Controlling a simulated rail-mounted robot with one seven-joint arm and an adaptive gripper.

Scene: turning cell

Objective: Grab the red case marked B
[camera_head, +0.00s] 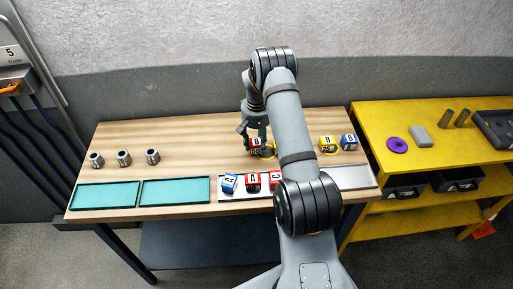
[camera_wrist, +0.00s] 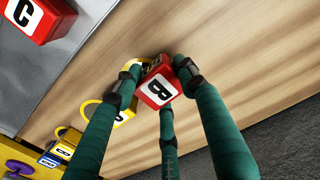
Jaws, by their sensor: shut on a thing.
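The red case marked B (camera_wrist: 157,88) is between the green fingers of my gripper (camera_wrist: 158,90) in the wrist view. The fingers are closed around it from several sides. In the head view the red case B (camera_head: 256,143) shows its white label at the fingertips of my gripper (camera_head: 257,139), over the back middle of the wooden table (camera_head: 190,128). I cannot tell whether the case touches the table.
A blue case (camera_head: 229,183), a red case A (camera_head: 253,181) and a red case C (camera_head: 276,178) stand on a grey tray at the front. A yellow case B (camera_head: 327,143) and a blue case B (camera_head: 349,141) stand to the right. Metal cylinders (camera_head: 124,157) and teal trays (camera_head: 176,192) are left.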

